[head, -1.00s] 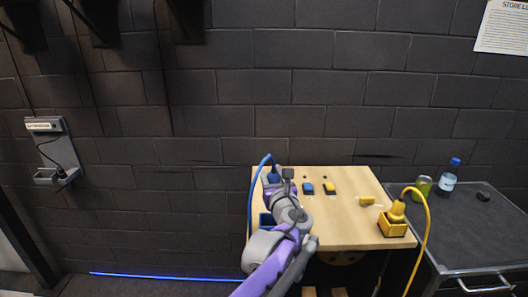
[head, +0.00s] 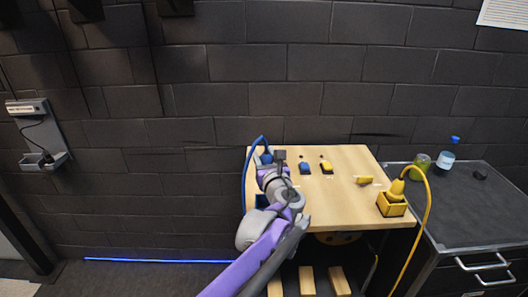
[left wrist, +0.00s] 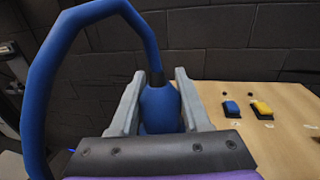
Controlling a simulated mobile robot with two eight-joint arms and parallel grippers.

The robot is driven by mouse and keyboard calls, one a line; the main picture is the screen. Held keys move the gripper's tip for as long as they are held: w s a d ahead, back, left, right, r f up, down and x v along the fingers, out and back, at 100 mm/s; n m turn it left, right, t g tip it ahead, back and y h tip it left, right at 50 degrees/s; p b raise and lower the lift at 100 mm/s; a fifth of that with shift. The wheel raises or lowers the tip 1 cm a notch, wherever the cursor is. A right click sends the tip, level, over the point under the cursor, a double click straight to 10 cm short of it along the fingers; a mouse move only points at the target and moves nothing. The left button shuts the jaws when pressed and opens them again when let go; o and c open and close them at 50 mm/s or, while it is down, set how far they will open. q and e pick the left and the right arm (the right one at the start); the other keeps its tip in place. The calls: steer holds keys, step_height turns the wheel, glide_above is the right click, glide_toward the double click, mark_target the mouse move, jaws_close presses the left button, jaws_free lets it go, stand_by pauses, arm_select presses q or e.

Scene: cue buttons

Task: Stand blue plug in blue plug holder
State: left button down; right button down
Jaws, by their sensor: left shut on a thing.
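My left gripper (left wrist: 160,108) is shut on the blue plug (left wrist: 160,103), with a grey finger on each side of it. The plug's blue cable (left wrist: 85,30) rises from its top and loops down to the left. In the head view the plug (head: 266,158) shows just beyond my gripper, over the left part of the wooden table. The blue plug holder (head: 261,201) is at the table's left edge, mostly hidden behind my gripper and wrist. I cannot tell how high the plug is above the table. My right gripper is not in view.
A dark cabinet (head: 460,210) holds a bottle (head: 447,160).

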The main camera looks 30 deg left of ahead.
arm_select(q)
steer(key=shift+f+b, duration=2.55)
steer(key=shift+f, duration=1.9)
steer(key=shift+f+b, duration=0.35)
steer(key=shift+f, duration=0.25)
steer(key=shift+c, duration=1.4)
jaws_free()
steer(key=shift+s+d, duration=0.1)
steer(key=v, duration=1)
steer(key=shift+s+d, duration=0.2)
steer(key=shift+s, duration=0.05)
